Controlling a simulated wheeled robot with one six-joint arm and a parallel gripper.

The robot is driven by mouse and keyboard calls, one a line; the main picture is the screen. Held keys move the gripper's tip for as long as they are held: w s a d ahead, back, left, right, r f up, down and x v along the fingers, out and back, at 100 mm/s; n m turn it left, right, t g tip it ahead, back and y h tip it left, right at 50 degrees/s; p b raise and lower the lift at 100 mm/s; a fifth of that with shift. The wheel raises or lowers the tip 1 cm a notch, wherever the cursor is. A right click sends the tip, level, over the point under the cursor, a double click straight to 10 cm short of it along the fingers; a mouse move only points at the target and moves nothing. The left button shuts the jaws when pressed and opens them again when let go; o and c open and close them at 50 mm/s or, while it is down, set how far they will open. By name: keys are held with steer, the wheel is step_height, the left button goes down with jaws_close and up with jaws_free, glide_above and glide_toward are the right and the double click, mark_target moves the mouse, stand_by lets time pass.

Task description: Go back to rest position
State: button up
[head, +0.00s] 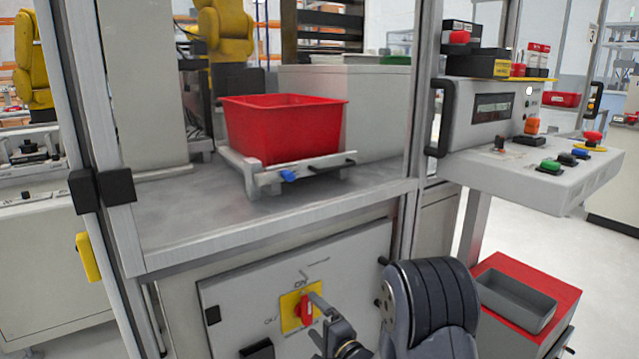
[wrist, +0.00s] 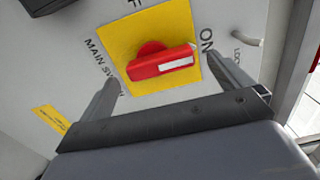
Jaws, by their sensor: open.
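My gripper (head: 316,318) is at the lower middle of the head view, in front of the main switch panel. In the wrist view its two fingers (wrist: 167,76) are spread apart with nothing held between them. The red switch handle (head: 306,310) sits on a yellow plate (head: 289,301). In the wrist view the handle (wrist: 160,64) lies ahead of the gap between the fingers, with its white-striped end toward the ON label. I cannot tell how far the fingertips are from the panel. My dark arm links (head: 430,310) show at the bottom right of centre.
A red bin (head: 283,130) stands on a rack on the metal worktop (head: 200,225) above the panel. A control console (head: 540,160) with coloured buttons juts out at the right. Below it is a red box with a grey tray (head: 515,300). Frame posts (head: 85,150) stand left.

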steer(key=p+v, duration=0.1)
steer(key=v, duration=0.8)
steer(key=b+x, duration=0.2)
steer(key=x, duration=0.9)
steer(key=shift+w+a, duration=0.2)
steer(key=shift+s+n, duration=0.2)
steer(key=shift+n, duration=0.6)
steer(key=n+b, duration=0.1)
steer(key=n, duration=0.1)
steer(key=shift+n, duration=0.3)
steer(key=n+b, duration=0.1)
steer(key=n, duration=0.2)
steer(key=n+b, duration=0.1)
steer(key=n, duration=0.2)
steer(key=shift+s+a+f+b, duration=0.1)
steer(key=shift+s+a+b, duration=0.1)
steer(key=shift+b, duration=0.15)
steer(key=n+b, duration=0.1)
steer(key=n, duration=0.3)
steer(key=n+b, duration=0.1)
steer(key=n, duration=0.2)
steer(key=shift+a+f+n, duration=0.1)
steer(key=shift+f+n, duration=0.05)
steer(key=shift+n, duration=0.15)
steer(key=shift+s+n, duration=0.1)
steer(key=shift+n, duration=0.2)
steer(key=shift+s+d, duration=0.35)
steer(key=shift+s, duration=0.1)
